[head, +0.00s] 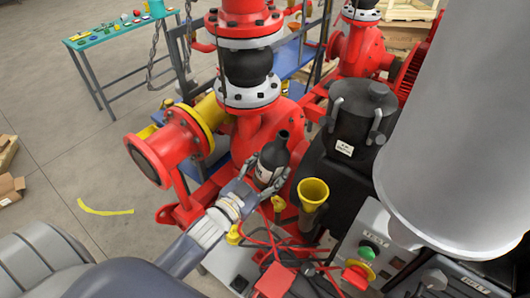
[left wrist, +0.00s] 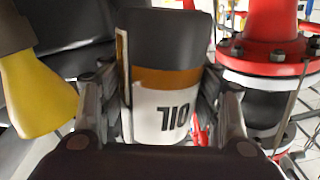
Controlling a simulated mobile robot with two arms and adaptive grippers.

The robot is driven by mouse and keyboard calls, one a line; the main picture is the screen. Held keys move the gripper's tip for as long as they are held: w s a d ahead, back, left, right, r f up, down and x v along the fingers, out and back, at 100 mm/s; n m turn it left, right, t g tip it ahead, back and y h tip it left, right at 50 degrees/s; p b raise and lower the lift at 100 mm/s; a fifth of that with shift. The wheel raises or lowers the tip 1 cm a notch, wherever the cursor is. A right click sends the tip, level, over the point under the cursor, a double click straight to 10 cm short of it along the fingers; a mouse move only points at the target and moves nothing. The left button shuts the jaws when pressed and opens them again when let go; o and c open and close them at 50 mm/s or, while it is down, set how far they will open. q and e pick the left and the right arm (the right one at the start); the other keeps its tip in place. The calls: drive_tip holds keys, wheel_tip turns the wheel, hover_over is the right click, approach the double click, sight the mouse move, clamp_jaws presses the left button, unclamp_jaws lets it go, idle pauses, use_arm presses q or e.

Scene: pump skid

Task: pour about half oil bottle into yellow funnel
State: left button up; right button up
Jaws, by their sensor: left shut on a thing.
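The oil bottle (head: 273,158) is black with a white label and an orange band; its neck points up and leans slightly right in the head view. My left gripper (head: 268,180) is shut around its body. In the left wrist view the bottle (left wrist: 165,105) stands between both fingers (left wrist: 162,92), its label reading OIL upside down. The yellow funnel (head: 313,193) stands just right of the bottle and apart from it, mouth up. It also shows at the left of the left wrist view (left wrist: 38,95). No oil stream is visible. My right gripper is not in view.
A red pump flange (head: 150,160) and red piping are close behind and left of the bottle. A black lidded vessel (head: 358,115) stands behind the funnel. Red cables (head: 275,243) and a control panel with a green button (head: 368,252) lie in front.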

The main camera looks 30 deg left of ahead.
use_arm(q)
drive_tip(key=shift+r, duration=0.1)
drive_tip(key=shift+n, duration=0.3)
drive_tip(key=shift+s+d+n, duration=0.1)
drive_tip(key=shift+d+n, duration=0.5)
drive_tip(key=shift+n, duration=0.5)
drive_tip(key=shift+a+f, duration=0.1)
drive_tip(key=shift+f, duration=0.1)
drive_tip(key=shift+s+f, duration=0.1)
drive_tip(key=shift+f, duration=0.05)
drive_tip(key=s+d+f+n+y+b, duration=0.1)
drive_tip(key=s+f+b, duration=0.2)
drive_tip(key=s+b, duration=0.4)
drive_tip(key=s+d+f+n+y+b, duration=0.1)
drive_tip(key=s+f+y+b, duration=0.1)
drive_tip(key=s+b, duration=0.4)
drive_tip(key=shift+s+f+b, duration=0.35)
drive_tip(key=shift+f+b, duration=0.4)
drive_tip(key=shift+f, duration=0.15)
